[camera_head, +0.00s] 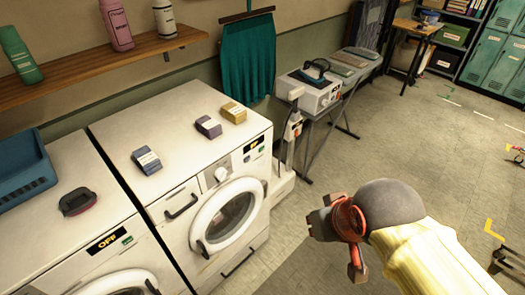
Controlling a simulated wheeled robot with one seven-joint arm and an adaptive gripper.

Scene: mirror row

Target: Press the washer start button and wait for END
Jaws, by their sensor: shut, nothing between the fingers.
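Two white front-loading machines stand side by side at the left: a right machine (110,125) and a partly cut-off left machine (60,226). I cannot tell which is the washer. The left machine's display (105,242) reads OFF, with a small green mark (127,240) beside it. The right machine has a knob (221,174), a round door (228,215) that looks closed, and a dark display (254,144) with yellow text too small to read. No start button is clearly readable. My gripper (325,220) is shut and empty, right of the right machine and apart from it.
Three small boxes (147,160) stand on the right machine; a blue basket (24,168) and a dark red-and-black object (78,201) are on the left one. A shelf (95,62) with bottles hangs above. An ironing board (345,75) stands behind. Floor (440,170) at right is mostly clear.

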